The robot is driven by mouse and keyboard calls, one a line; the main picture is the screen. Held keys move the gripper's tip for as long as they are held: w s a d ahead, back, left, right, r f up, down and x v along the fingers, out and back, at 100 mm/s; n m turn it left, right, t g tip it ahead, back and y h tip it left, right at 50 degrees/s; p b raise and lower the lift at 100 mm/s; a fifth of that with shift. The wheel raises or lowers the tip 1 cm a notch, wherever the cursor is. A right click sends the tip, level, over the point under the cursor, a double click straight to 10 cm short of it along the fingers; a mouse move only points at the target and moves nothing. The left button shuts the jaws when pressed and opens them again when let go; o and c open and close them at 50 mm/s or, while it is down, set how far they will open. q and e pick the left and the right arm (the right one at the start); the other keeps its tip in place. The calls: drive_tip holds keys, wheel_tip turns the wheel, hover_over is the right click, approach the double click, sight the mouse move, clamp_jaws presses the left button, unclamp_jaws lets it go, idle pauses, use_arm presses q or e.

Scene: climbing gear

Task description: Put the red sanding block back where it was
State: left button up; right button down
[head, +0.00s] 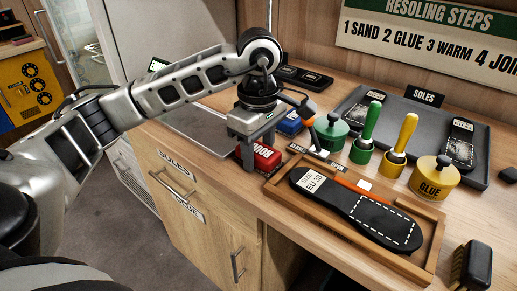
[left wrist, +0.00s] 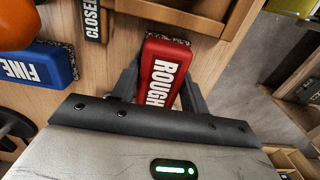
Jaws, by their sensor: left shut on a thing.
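The red sanding block (head: 264,158) with white lettering is at the counter's front edge, left of the wooden tray. My left gripper (head: 258,150) points down from above and is shut on it. In the left wrist view the red block (left wrist: 165,72) reads "ROUGH" and sits between the two dark fingers (left wrist: 160,90). I cannot tell whether its underside touches the counter. A blue block (head: 290,123) stands just behind the gripper, partly hidden; in the left wrist view it reads "FINE" (left wrist: 40,68). My right gripper is in neither view.
The wooden tray (head: 437,228) holds a black sole (head: 380,220). A small hammer (head: 313,140), a green pot (head: 331,134), green and yellow handled tools and a yellow glue pot (head: 432,180) stand behind it. A dark label reads "CLOSED" (left wrist: 91,18). A brush (head: 471,265) is far right.

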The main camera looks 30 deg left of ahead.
sight(258, 149)
use_arm(q)
drive_tip(key=shift+f, duration=0.2)
drive_tip(key=o, duration=1)
drive_tip(key=shift+c, duration=0.2)
drive_tip(key=shift+r, duration=0.1)
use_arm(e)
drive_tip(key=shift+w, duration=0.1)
use_arm(q)
drive_tip(key=shift+r, duration=0.3)
wheel_tip(258, 149, up, 12)
drive_tip(key=p, duration=0.2)
drive_tip(key=shift+f+p, duration=0.15)
drive_tip(key=shift+p, duration=0.15)
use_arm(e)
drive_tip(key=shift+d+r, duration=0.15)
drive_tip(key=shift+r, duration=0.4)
